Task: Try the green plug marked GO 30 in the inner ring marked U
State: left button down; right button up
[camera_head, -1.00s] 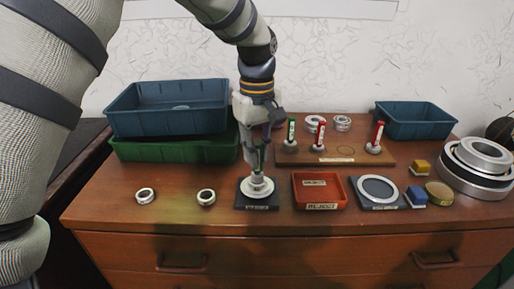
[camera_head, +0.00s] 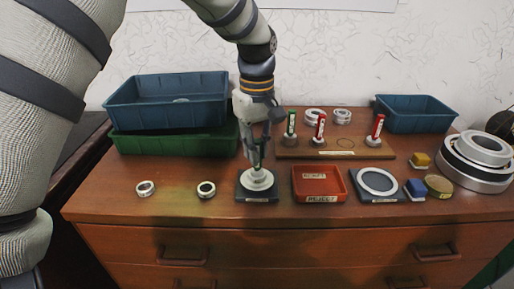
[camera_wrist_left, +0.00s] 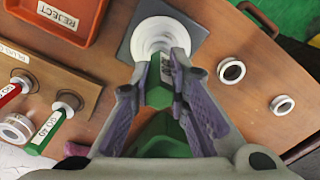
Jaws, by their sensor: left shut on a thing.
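My left gripper (camera_head: 257,158) is shut on a green plug. In the left wrist view the green plug (camera_wrist_left: 158,93) sits between the fingers (camera_wrist_left: 155,72), its label partly hidden and unreadable. Its lower end is over the pale round ring parts (camera_wrist_left: 165,33) on a dark square base (camera_wrist_left: 197,40); in the head view the ring parts (camera_head: 258,180) sit on that base (camera_head: 257,198). The plug's end meets the middle of these parts, but I cannot tell how far it is inside. No U mark is readable. My right gripper is out of view.
Two loose rings (camera_head: 146,187) (camera_head: 206,189) lie left of the base. The red REJECT tray (camera_head: 318,199) stands close on its right. Behind is a wooden board (camera_head: 300,154) with a green plug (camera_head: 291,124) and two red plugs (camera_head: 319,128). Stacked bins (camera_head: 175,145) stand at the back left.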

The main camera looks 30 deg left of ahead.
pick_arm(q)
jog(key=shift+r, duration=3.25)
